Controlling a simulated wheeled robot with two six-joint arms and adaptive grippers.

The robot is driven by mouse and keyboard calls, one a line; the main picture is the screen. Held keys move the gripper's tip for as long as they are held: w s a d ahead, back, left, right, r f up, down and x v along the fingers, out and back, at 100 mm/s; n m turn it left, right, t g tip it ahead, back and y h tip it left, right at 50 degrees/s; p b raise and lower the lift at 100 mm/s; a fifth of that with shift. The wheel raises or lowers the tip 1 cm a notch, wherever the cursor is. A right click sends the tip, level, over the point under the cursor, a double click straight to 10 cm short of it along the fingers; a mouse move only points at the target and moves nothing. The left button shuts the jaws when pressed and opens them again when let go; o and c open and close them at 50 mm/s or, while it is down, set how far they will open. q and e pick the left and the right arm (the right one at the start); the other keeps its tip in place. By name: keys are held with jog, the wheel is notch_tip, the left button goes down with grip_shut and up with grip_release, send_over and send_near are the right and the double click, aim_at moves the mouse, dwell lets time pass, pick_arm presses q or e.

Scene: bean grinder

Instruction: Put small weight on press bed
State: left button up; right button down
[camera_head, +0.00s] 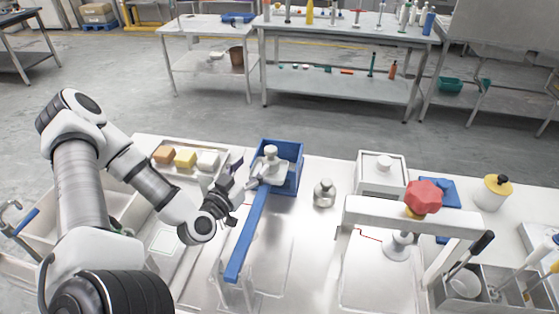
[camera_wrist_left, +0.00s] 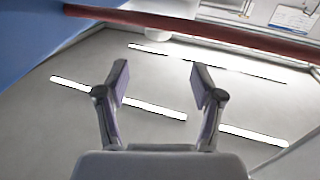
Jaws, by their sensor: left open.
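A small metal weight (camera_head: 324,193) with a knob on top stands upright on the pale table, right of the blue box. A second knobbed metal piece (camera_head: 270,158) sits at the blue box (camera_head: 292,152), near the far end of a long blue lever (camera_head: 245,238). A white press frame (camera_head: 415,215) with a red knob (camera_head: 424,196) stands to the right, with a round pale disc (camera_head: 397,247) under it. I cannot tell which part is the press bed. My left gripper (camera_head: 240,180) is open and empty, left of the second metal piece; its spread fingers show in the left wrist view (camera_wrist_left: 157,72).
Orange, yellow and white blocks (camera_head: 185,158) lie in a tray behind my left arm. A white box (camera_head: 381,172), a yellow-lidded pot (camera_head: 493,191) and a grey tool bin (camera_head: 495,292) stand to the right. Table is clear around the small weight.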

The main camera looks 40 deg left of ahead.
aim_at(267, 154)
pick_arm(q)
jog(key=x, duration=0.2)
jog(key=f+b+x, duration=0.1)
jog(key=x, duration=0.2)
jog(key=b+x, duration=0.1)
jog(key=x, duration=0.2)
jog(key=shift+w+d+f, duration=0.2)
jog(key=shift+w+f, duration=0.05)
jog(key=shift+s+r, duration=0.1)
jog(key=shift+s, duration=0.05)
jog(key=c, duration=0.7)
grip_shut()
pick_arm(e)
jog(key=f, duration=0.3)
jog(key=shift+w, duration=0.2)
